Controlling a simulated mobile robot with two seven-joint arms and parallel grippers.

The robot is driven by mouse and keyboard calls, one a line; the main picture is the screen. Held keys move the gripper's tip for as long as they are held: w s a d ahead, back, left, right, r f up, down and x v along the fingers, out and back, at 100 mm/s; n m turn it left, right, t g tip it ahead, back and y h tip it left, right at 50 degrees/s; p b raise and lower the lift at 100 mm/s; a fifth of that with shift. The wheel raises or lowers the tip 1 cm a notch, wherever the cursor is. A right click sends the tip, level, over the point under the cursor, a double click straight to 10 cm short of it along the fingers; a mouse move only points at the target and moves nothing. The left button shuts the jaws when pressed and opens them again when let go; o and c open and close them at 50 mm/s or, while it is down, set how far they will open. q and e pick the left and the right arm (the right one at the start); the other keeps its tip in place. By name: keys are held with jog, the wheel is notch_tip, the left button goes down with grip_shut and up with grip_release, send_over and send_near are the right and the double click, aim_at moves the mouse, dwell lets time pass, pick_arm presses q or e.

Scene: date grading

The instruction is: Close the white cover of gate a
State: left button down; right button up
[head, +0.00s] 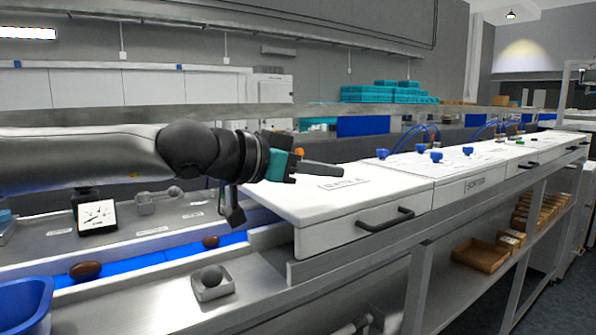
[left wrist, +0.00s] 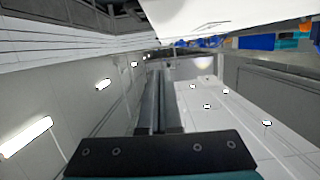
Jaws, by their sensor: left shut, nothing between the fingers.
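The white cover of gate a (head: 315,200) lies about flat over its housing in the middle of the head view, level with the neighbouring white cover. Its top carries dark lettering that is hard to read. A dark bar handle (head: 385,219) is on the white front face. My left gripper (head: 338,168) is shut and empty, its fingers pointing right above the rear part of the cover. I cannot tell whether they touch it. The gripper (left wrist: 155,75) also shows in the left wrist view, with a white surface at the top edge. My right gripper is not in view.
A blue belt (head: 135,263) with brown dates (head: 86,271) runs to the left of the cover. Another white cover (head: 480,180) continues to the right. Wooden trays (head: 480,254) sit on the lower shelf.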

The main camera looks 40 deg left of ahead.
aim_at(298, 218)
pick_arm(q)
jog(key=p+v, duration=0.2)
jog(key=v, duration=0.2)
jog(key=shift+r, duration=0.15)
jog(key=shift+s+a+p, duration=0.25)
jog(key=shift+s+p, duration=0.45)
jog(key=shift+p, duration=0.05)
